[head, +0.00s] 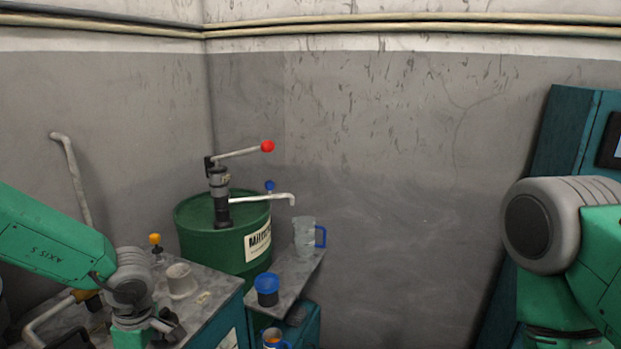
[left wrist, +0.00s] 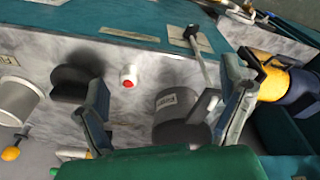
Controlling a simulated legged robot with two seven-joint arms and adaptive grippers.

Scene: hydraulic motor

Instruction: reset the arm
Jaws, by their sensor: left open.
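My left gripper (head: 128,335) hangs over the grey marbled bench (head: 211,285) at the lower left of the head view, partly cut off by the bottom edge. In the left wrist view its two fingers (left wrist: 155,78) are spread apart with nothing gripped. A small red-topped button (left wrist: 128,76) and a dark labelled cylinder (left wrist: 178,112) show between and beyond the fingers. My right arm shows at the right of the head view, but its gripper is out of the picture.
A green drum (head: 190,228) with a red-knobbed hand pump (head: 220,185) stands behind the bench. A clear jug (head: 304,236) and a blue-rimmed cup (head: 267,290) stand on a side shelf (head: 295,270). A whitish cup (head: 181,281) is on the bench. A teal cabinet (head: 560,140) stands right.

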